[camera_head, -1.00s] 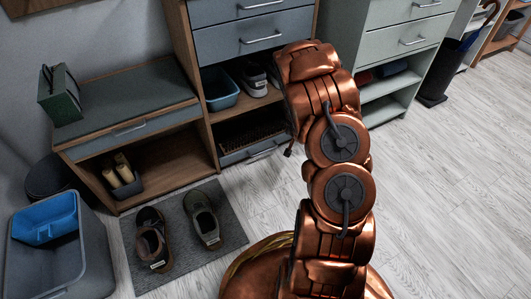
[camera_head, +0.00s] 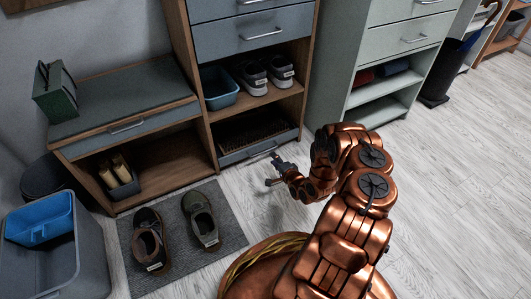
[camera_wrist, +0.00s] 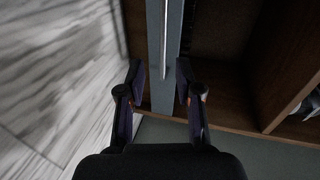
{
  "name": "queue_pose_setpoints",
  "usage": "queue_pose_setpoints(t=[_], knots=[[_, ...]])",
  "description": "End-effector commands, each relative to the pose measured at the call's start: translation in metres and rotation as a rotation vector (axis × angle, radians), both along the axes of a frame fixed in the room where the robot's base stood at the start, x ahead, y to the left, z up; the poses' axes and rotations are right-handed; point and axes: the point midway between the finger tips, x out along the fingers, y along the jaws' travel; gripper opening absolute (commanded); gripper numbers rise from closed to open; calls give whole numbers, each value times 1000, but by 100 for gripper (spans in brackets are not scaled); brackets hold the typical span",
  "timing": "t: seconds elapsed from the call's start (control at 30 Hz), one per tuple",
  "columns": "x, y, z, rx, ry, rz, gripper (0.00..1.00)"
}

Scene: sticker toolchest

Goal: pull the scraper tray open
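The scraper tray (camera_head: 258,148) is a grey, low-fronted tray with dark bristles inside, at the bottom of the tall wooden unit. It looks pushed in. Its thin metal handle (camera_head: 262,150) runs along the front. My gripper (camera_head: 273,171) is low over the floor, just in front of the handle's right end. In the wrist view my gripper (camera_wrist: 160,75) is open, and the handle (camera_wrist: 165,38) runs upright in the picture between its two fingers. The tray front (camera_wrist: 174,48) shows behind it. I cannot tell how deep the fingers reach, and no contact shows.
A pair of sneakers (camera_head: 263,78) and a blue bin (camera_head: 218,88) sit on the shelf above. Dark shoes (camera_head: 202,220) stand on a grey mat (camera_head: 232,236) to the left. A pale green cabinet (camera_head: 340,65) stands right. The floor (camera_head: 450,180) at right is clear.

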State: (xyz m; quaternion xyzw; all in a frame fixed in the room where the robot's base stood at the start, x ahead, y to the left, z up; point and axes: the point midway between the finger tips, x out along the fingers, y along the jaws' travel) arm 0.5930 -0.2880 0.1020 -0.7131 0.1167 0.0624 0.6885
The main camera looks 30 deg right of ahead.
Motion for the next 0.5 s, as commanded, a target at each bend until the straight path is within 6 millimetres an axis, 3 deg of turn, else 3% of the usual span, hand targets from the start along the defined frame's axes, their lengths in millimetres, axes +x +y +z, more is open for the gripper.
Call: queue_pose_setpoints(t=[0.23,0.5], knots=[[7,4,-1,43,-55,-13,35],[41,2,-10,42,-55,-12,35]])
